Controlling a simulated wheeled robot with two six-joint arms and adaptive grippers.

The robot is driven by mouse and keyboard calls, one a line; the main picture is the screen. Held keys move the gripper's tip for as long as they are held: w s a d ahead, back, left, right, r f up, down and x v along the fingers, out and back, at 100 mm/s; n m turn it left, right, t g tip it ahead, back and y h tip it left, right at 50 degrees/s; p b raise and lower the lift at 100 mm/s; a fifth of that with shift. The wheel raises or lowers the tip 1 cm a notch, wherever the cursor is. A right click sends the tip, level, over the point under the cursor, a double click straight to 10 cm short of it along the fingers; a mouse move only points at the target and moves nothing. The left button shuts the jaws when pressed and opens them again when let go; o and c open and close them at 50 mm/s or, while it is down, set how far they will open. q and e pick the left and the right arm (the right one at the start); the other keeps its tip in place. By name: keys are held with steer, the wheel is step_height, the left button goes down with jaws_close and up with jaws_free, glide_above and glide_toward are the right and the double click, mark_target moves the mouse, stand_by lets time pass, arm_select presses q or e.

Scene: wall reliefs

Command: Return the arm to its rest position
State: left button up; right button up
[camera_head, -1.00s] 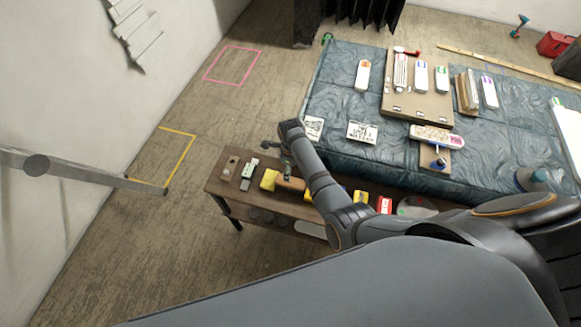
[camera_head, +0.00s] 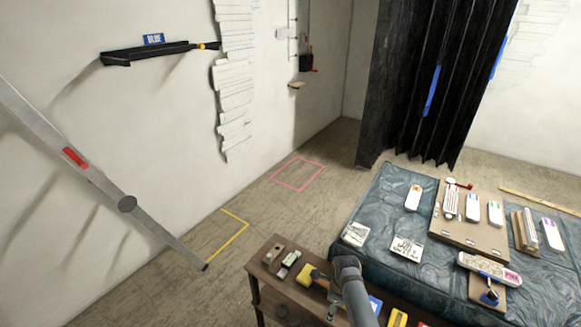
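My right arm (camera_head: 354,290) comes up from the bottom edge, over the right part of the brown wooden bench. Only its dark rounded wrist end and a grey link show. A small grey-green part at the wrist's left side seems to be my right gripper (camera_head: 333,300). It is too small and partly hidden to tell whether it is open or shut, or whether it holds anything. My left gripper is not in view.
The wooden bench (camera_head: 262,271) carries a yellow-headed tool (camera_head: 306,275) and small blocks. A blue-covered table (camera_head: 385,205) with boards stands right. A long grey bar (camera_head: 160,232) leans at left. A wall shelf (camera_head: 150,52) and black curtain (camera_head: 410,80) stand beyond. Floor is free around the pink outline (camera_head: 298,174).

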steer(key=s+d+f+n+b, duration=0.1)
steer(key=s+d+f+n, duration=0.3)
steer(key=s+f+n, duration=0.6)
steer(key=s+d+f+n+b, duration=0.25)
steer(key=s+f+n, duration=0.25)
steer(key=s+f, duration=0.85)
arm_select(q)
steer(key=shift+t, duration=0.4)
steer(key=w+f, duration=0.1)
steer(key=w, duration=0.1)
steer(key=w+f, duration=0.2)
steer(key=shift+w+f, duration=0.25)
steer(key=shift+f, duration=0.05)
arm_select(e)
steer(key=s+d+f+n, duration=0.3)
steer(key=s+n, duration=0.2)
steer(key=s, duration=0.3)
steer(key=s+d+f+n+t, duration=0.1)
steer(key=s+d+f+n, duration=0.2)
steer(key=s, duration=0.5)
steer(key=shift+s+d+f+n+h, duration=0.15)
steer(key=shift+d+f+n+h, duration=0.35)
steer(key=shift+n, duration=0.6)
steer(key=shift+a+f, duration=0.1)
